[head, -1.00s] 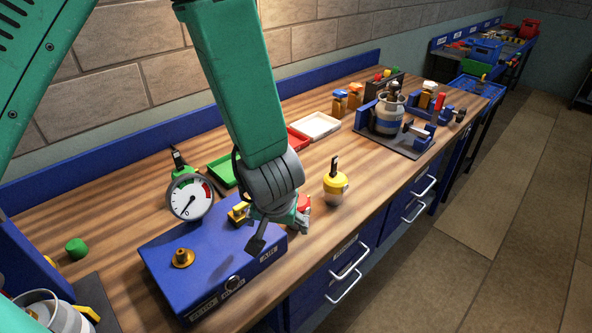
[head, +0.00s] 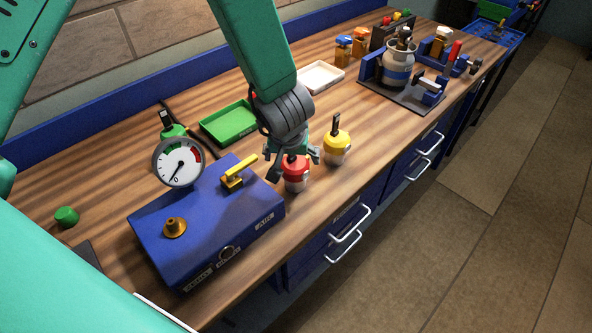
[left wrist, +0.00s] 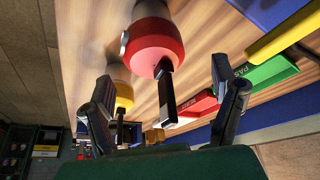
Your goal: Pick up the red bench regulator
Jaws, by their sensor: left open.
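The red bench regulator (head: 295,172) stands on the wooden bench, just right of the blue box. It has a red top over a pale lower body. My left gripper (head: 294,160) is open above it, with fingers on either side of its top and partly hiding it. In the left wrist view the red regulator (left wrist: 154,46) lies ahead between the two spread fingers (left wrist: 163,82), with its dark stem pointing toward the gripper. I see no finger closed on it. My right gripper is not in view.
A yellow regulator (head: 336,148) stands close on the right. The blue box (head: 205,215) with a gauge (head: 178,162) and a yellow valve handle (head: 238,172) is on the left. A green tray (head: 228,123) and a white tray (head: 320,77) lie behind.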

